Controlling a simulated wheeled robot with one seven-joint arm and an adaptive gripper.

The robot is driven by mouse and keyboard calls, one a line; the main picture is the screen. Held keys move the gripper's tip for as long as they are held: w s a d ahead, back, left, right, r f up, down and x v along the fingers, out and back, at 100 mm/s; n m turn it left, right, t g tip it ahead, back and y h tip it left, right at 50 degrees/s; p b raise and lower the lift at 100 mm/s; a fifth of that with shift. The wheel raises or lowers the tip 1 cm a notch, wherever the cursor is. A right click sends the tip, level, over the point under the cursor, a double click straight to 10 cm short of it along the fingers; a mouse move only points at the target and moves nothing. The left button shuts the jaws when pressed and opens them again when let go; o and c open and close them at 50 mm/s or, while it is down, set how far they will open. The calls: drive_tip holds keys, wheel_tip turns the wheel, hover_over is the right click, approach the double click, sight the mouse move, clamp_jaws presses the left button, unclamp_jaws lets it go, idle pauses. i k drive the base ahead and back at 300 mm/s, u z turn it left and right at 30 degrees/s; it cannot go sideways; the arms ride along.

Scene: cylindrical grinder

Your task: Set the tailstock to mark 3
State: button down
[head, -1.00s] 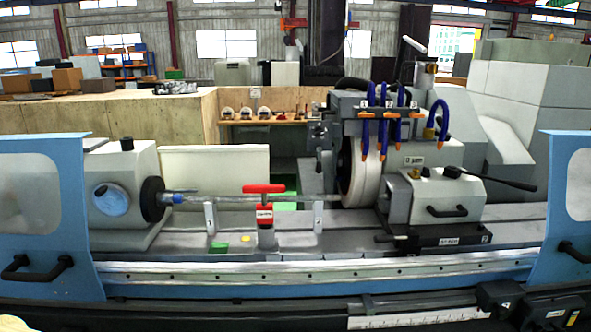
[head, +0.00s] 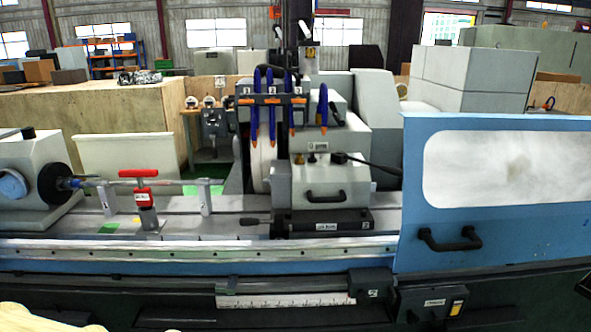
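The tailstock (head: 330,184) is a pale grey block with a black front handle (head: 324,196), standing on the machine bed right of the grinding wheel (head: 262,158). A black lever (head: 352,160) lies on its top and reaches right. A dark base (head: 320,222) with a white label is under it, and another black lever (head: 256,220) sticks out to its left. A white scale strip (head: 286,300) runs below the bed's front rail; its marks are too small to read. My gripper is not in view.
A red-handled clamp (head: 144,196) and a grey support (head: 205,198) are on the bed to the left, by a long shaft. A control box (head: 433,302) sits low at the right.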

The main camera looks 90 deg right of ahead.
sight(323, 195)
drive_tip(key=k, duration=0.8)
drive_tip(key=z, duration=1.85)
